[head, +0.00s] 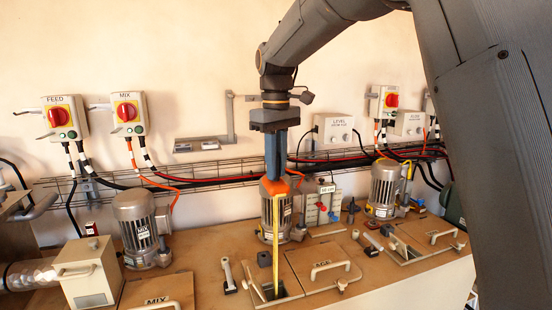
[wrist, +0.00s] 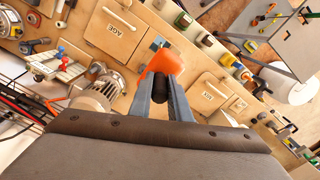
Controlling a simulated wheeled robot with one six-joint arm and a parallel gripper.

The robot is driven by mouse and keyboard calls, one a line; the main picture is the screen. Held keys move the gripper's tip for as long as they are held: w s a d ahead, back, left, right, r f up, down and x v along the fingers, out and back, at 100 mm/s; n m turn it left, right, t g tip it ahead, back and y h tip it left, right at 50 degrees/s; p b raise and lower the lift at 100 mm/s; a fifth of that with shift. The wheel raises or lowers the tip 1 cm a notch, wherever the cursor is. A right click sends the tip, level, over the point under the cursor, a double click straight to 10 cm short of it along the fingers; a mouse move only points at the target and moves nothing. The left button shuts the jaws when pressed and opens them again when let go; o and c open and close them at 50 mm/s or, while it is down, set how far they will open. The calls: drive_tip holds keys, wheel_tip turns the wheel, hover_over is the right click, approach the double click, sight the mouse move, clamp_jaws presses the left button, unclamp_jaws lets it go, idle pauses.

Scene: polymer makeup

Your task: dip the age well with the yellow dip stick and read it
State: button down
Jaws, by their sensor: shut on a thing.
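My gripper (head: 275,176) is shut on the orange handle (head: 276,187) of the yellow dip stick (head: 276,235), which hangs close to upright. In the head view its lower end is at the small open slot (head: 256,290) left of the AGE lid (head: 318,266); I cannot tell how deep it is in. In the wrist view, the orange handle (wrist: 160,62) is between my gripper's fingers (wrist: 160,82) and hides the stick below. The AGE lid (wrist: 115,27) lies flat in the deck. No reading on the stick is legible.
A motor (head: 275,212) stands close behind the stick. The MIX motor (head: 137,228) and MIX lid (head: 158,304) are to the left. Another motor (head: 383,188) is at right. Cables and a wire tray (head: 220,170) run along the wall. A white box (head: 86,272) sits front left.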

sight(276, 272)
wheel_tip(276, 272, down, 34)
drive_tip(key=b, duration=1.1)
drive_tip(key=shift+r+b, duration=0.25)
drive_tip(key=shift+b, duration=0.05)
idle(0.4)
drive_tip(key=shift+f, duration=0.35)
idle(0.9)
